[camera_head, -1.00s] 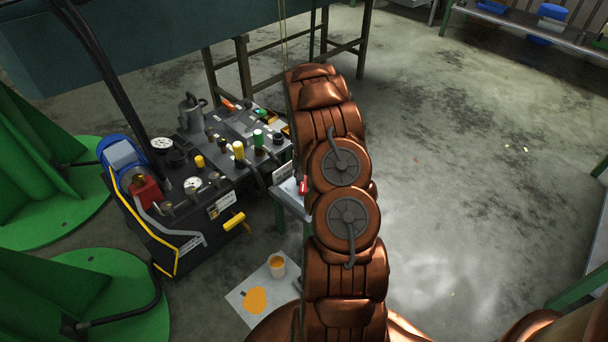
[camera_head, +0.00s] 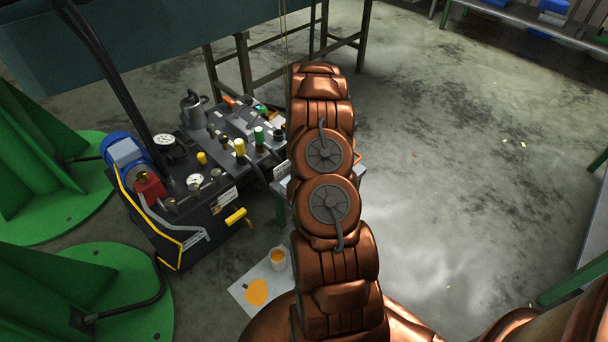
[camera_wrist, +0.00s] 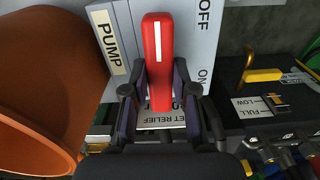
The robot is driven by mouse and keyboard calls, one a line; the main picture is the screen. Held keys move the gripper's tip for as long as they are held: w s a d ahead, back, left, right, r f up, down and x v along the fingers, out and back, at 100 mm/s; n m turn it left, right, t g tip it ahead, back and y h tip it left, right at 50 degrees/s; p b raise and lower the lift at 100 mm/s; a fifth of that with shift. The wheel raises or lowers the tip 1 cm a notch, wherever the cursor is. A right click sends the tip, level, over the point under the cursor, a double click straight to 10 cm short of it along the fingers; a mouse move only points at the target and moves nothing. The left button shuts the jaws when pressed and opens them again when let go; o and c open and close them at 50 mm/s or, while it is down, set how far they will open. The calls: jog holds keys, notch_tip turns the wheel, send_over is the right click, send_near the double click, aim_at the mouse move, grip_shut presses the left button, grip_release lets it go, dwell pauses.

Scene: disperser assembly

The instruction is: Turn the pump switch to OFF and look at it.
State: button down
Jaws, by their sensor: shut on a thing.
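The pump switch is a red lever (camera_wrist: 158,45) with a white line along it, in the wrist view. It stands on a light grey panel (camera_wrist: 183,60) with a PUMP label (camera_wrist: 107,42) on its left, and OFF and ON lettering on its right. The white line runs straight up in the picture, with OFF just right of its upper end. My gripper (camera_wrist: 160,82) has its two dark fingers closed on both sides of the lever. In the head view my arm hides the gripper and the red lever.
A black hydraulic unit (camera_head: 187,225) with gauges and coloured knobs stands left of my arm. A cup (camera_head: 278,258) is on a white sheet by an orange patch. Green machine bases (camera_head: 110,300) are at left. The floor (camera_head: 450,150) at right is open.

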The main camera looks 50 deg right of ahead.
jog(key=shift+n, duration=0.5)
jog(key=c, duration=0.9)
grip_release()
notch_tip(320, 180, up, 12)
dwell(0.6)
